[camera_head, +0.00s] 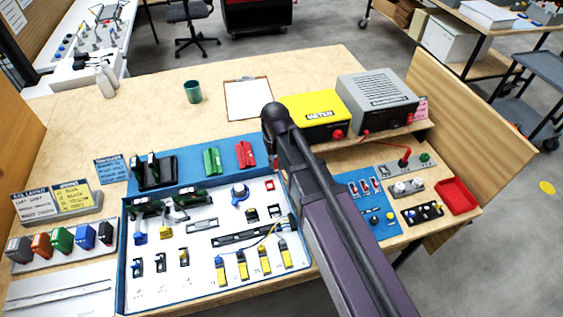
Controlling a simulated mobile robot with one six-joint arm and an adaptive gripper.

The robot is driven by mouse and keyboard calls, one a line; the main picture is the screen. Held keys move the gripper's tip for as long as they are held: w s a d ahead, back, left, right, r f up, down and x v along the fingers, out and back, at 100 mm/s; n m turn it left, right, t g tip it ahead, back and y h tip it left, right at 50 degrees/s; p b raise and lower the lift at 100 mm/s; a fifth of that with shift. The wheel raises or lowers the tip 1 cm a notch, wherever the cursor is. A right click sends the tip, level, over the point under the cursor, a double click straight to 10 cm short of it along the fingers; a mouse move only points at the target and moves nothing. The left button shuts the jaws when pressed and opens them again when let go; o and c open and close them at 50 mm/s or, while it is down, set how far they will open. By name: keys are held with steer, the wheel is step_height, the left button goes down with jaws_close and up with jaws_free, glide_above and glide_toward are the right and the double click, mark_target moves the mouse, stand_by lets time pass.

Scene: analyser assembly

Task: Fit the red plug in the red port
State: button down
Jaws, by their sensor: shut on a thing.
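My arm crosses the picture from the bottom right, and its dark wrist hangs above the right side of the white board. My gripper (273,158) is tiny below the wrist and partly hidden by it. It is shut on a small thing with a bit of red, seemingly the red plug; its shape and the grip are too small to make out. A small red square in a pale frame (270,185), which looks like the red port, lies on the white board just below the gripper. I cannot tell whether they touch.
The blue-edged board (122,270) holds several connectors and dark parts. Red (245,154) and green (212,160) blocks lie behind it. A yellow meter (312,108) and a grey box (378,100) stand right. A red-topped lead (404,158) stands in a grey block.

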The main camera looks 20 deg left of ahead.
steer(key=shift+s+a, duration=0.1)
steer(key=shift+a, duration=1.05)
steer(key=shift+f, duration=0.2)
steer(key=shift+f+b, duration=3.75)
steer(key=shift+b, duration=0.2)
steer(key=shift+f+b, duration=1.15)
steer(key=c, duration=0.5)
jaws_free()
steer(key=o, duration=0.3)
steer(key=shift+r, duration=0.15)
